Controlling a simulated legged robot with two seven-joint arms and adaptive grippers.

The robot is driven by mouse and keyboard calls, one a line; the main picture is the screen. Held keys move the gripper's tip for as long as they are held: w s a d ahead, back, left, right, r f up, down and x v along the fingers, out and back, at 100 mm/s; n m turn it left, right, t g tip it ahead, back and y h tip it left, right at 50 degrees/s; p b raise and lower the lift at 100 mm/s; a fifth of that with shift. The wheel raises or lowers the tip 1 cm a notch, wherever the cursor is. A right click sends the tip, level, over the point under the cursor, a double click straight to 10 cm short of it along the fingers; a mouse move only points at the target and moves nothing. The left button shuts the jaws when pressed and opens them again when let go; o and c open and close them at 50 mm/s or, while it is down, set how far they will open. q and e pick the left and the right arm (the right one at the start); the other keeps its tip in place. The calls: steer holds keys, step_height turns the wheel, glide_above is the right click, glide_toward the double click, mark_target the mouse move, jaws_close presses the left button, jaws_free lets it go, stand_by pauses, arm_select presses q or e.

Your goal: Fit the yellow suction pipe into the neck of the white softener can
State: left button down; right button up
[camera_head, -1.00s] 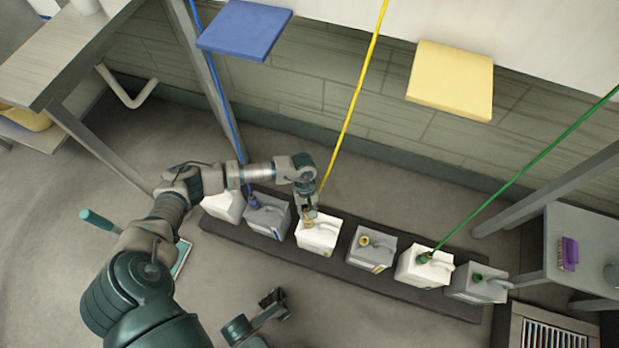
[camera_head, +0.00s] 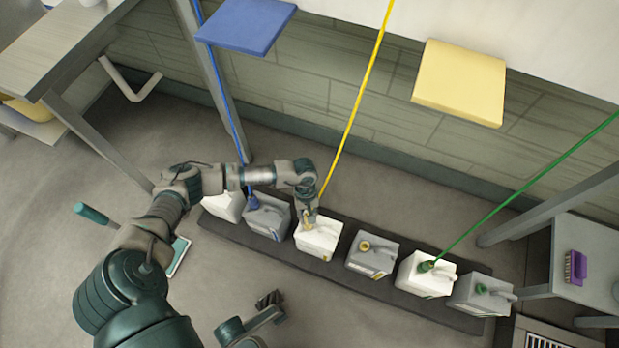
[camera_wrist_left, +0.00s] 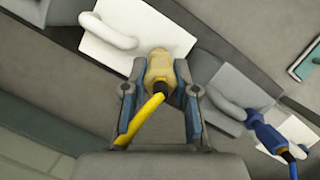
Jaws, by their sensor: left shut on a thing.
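The yellow suction pipe (camera_head: 352,110) hangs down from above to the white softener can with yellow marks (camera_head: 318,240), third from the left in the row. My left gripper (camera_head: 309,217) is over the can's neck, shut on the pipe's yellow end fitting. In the left wrist view the fitting (camera_wrist_left: 158,70) sits between both fingers, its tip at the edge of the white can (camera_wrist_left: 150,28). The neck is hidden behind the fitting, so I cannot tell whether it is seated. My right gripper (camera_head: 268,299) is low at the bottom, small and dark.
A grey can (camera_head: 267,216) with a blue pipe and a white can stand left. A grey can with a yellow neck (camera_head: 371,255), a white can with a green pipe (camera_head: 426,273) and another grey can stand right. All are on a dark mat (camera_head: 335,270).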

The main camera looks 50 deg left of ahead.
arm_select(q)
steer(key=shift+f+b, duration=0.5)
steer(key=shift+f, duration=0.35)
steer(key=c, duration=0.8)
jaws_free()
steer(key=shift+r, duration=0.1)
steer(key=v, duration=1.1)
steer(key=shift+a+r, duration=0.15)
steer(key=shift+r, duration=0.25)
steer(key=shift+w, duration=0.1)
